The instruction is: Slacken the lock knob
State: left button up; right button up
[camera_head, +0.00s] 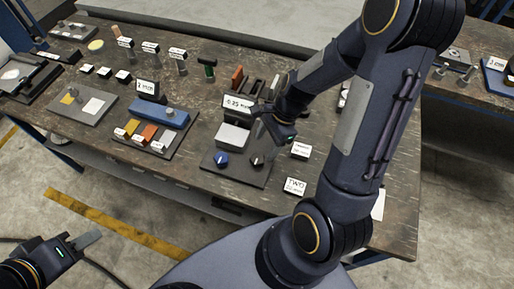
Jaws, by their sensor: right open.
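A dark base plate (238,177) near the table's front edge carries a blue knob (221,159) on the left and a dark knob (257,161) with a pale mark on the right. Which of them is the lock knob I cannot tell. A grey-white block (233,136) and a label reading about 0.35 mm (238,104) stand behind them. My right gripper (264,138) is open, pointing down just above the dark knob; a gap seems to show between them. My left gripper (88,239) is low at the left, away from the table; its jaw opening is unclear.
A green-handled piece (208,68) and a red-brown block (237,76) stand behind. My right arm covers the table's right part.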

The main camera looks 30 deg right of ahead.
aim_at(257, 158)
jog(key=x, duration=0.6)
jog(key=shift+s+a, duration=0.1)
jog(key=shift+a, duration=0.05)
jog(key=shift+c, duration=0.4)
jog(key=c, duration=0.9)
